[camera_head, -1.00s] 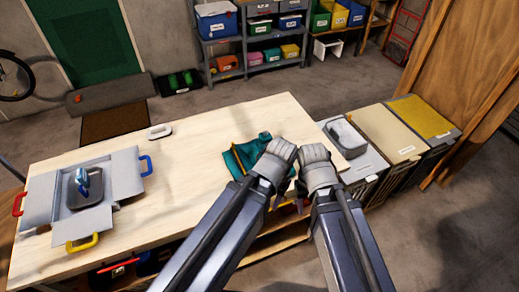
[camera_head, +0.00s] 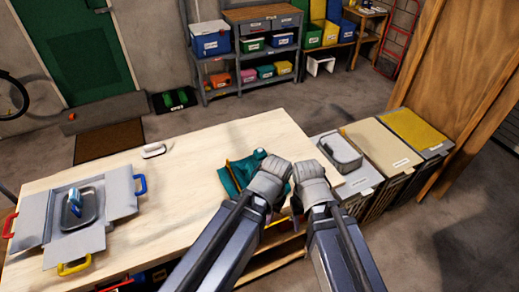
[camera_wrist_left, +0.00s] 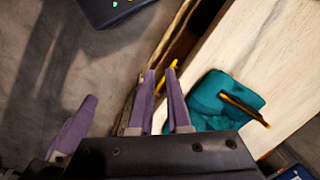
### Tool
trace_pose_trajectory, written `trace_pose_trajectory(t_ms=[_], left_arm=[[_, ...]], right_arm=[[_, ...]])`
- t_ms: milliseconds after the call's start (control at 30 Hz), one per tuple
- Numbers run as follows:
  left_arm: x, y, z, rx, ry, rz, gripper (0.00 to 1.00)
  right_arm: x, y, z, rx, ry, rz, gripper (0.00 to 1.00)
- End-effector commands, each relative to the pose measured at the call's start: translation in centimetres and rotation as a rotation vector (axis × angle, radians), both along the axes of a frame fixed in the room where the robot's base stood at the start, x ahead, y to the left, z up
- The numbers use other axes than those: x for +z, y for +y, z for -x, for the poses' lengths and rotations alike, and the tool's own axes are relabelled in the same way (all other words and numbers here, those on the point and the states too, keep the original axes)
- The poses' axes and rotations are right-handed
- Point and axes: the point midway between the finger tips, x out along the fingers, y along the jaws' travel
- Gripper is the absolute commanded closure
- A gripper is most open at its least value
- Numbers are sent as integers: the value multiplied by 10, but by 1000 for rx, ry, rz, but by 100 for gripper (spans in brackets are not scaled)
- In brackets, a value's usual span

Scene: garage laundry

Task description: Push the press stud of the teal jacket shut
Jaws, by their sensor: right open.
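The teal jacket (camera_head: 238,173) lies bunched on the pale wooden table, near its front right edge. It also shows in the left wrist view (camera_wrist_left: 212,100), with a yellow and dark strip across it. I cannot make out the press stud. My left gripper (camera_head: 268,182) is just right of the jacket in the head view and partly covers it.
The wooden table (camera_head: 190,185) is clear left of the jacket. A grey tray (camera_head: 85,212) with coloured handles stands at its left end. A white-rimmed item (camera_head: 153,150) lies at the back edge. Lidded bins (camera_head: 380,150) and a grey tub (camera_head: 340,151) stand to the right.

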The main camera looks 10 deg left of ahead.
Motion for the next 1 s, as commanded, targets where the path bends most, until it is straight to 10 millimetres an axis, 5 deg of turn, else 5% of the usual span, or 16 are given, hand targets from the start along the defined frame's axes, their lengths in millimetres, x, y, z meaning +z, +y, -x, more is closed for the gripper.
trace_pose_trajectory(t_ms=[133,1000], left_arm=[[0,0,0,0,0,0,100],[0,0,0,0,0,0,100]], right_arm=[[0,0,0,0,0,0,50],[0,0,0,0,0,0,50]])
